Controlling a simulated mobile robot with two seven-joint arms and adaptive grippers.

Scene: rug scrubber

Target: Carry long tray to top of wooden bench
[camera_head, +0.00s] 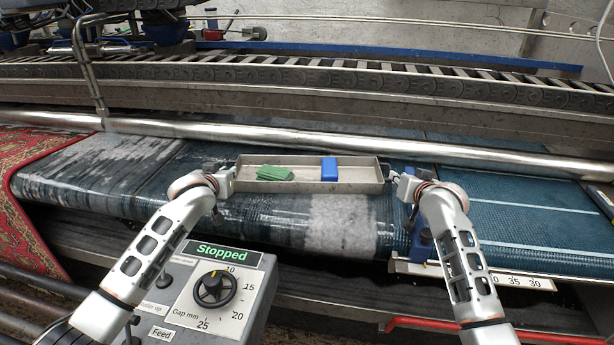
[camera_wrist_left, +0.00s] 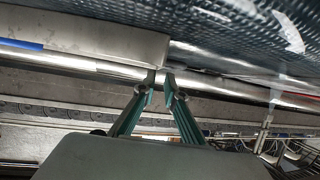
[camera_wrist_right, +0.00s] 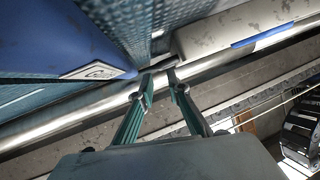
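The long tray (camera_head: 352,187) is a shallow grey metal tray at the middle of the head view, over the wet blue rug on the belt. Whether the tray touches the rug is unclear. No wooden bench is recognisable.
A control box (camera_head: 225,295) reading "Stopped" stands in front of the belt. A steel roller (camera_head: 330,140) and a slatted conveyor run behind the tray. A red patterned rug (camera_head: 35,180) lies at the left.

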